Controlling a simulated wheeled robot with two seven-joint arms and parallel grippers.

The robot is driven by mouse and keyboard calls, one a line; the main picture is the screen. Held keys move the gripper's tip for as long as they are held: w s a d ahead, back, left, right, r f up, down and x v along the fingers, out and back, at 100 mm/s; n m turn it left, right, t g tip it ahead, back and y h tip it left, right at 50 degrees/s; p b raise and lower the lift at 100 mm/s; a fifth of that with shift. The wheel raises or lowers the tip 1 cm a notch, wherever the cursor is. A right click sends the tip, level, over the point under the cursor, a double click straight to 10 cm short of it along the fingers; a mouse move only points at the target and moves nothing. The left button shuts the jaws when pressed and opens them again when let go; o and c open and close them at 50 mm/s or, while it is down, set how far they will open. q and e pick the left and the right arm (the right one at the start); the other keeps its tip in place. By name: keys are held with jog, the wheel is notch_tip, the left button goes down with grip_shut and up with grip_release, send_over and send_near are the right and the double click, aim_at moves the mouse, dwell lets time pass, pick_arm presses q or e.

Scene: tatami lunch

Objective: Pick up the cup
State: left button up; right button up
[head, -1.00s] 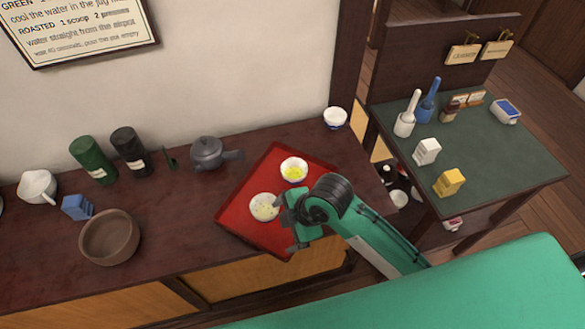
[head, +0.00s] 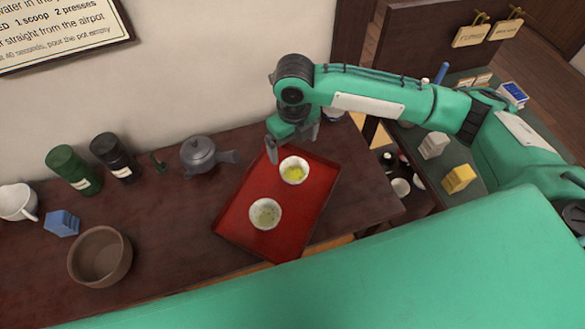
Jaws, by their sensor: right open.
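Two small white cups stand upright on the red tray (head: 230,222). The rear cup (head: 294,171) holds yellow-green liquid, and the front cup (head: 265,214) holds paler liquid. A third white cup (head: 333,115) with a blue base stands on the counter near the wall, mostly hidden behind my right arm. My right gripper (head: 293,147) is open and empty, with its fingers pointing down. It is above the tray's back edge, just behind the rear cup, apparently not touching it. My left gripper is not in view.
A grey teapot (head: 199,154) stands left of the tray. Further left are a green canister (head: 72,168), a dark canister (head: 113,157), a blue block (head: 62,223), a brown bowl (head: 100,256) and a white jug (head: 17,201). A yellow box (head: 458,178) is on the right-hand table.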

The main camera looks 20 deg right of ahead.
send_over(294, 177)
notch_tip(294, 177, down, 8)
jog(key=shift+s+f, duration=0.1)
jog(key=shift+f, duration=0.1)
notch_tip(294, 177, down, 4)
jog(key=shift+f+p, duration=0.1)
jog(key=shift+p, duration=0.55)
jog(key=shift+f, duration=0.5)
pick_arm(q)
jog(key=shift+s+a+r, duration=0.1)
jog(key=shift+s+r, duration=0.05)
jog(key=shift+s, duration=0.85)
pick_arm(e)
jog(key=c, duration=1)
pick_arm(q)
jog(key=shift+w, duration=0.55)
pick_arm(e)
jog(key=shift+c, duration=0.6)
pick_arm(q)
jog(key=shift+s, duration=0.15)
pick_arm(e)
jog(key=shift+r, duration=0.15)
